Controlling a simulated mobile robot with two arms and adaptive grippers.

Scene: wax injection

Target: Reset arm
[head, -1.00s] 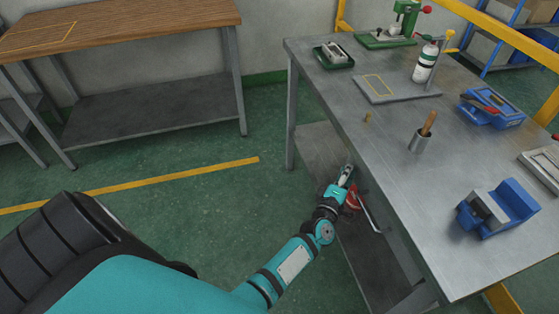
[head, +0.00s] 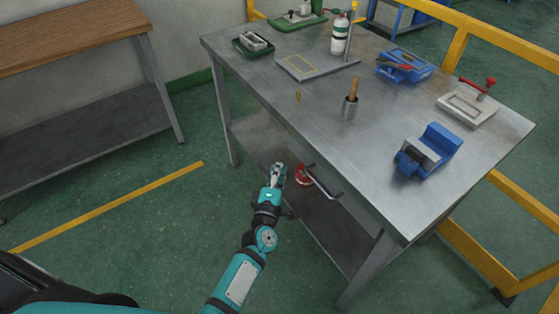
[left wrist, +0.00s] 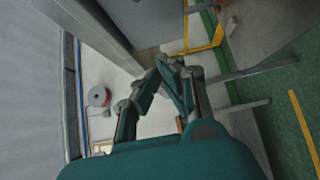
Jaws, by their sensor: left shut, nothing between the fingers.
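My left gripper (head: 277,172) is in the middle of the head view, at the end of my teal arm. It is below the metal bench's top, in front of the lower shelf. Its fingers are together with nothing between them. In the left wrist view the fingers (left wrist: 168,64) lean in towards each other at the tips. A red object with a dark handle (head: 304,176) is just right of the gripper, apart from it in the picture. My right gripper is in neither view.
A wooden-topped table (head: 70,35) stands at left.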

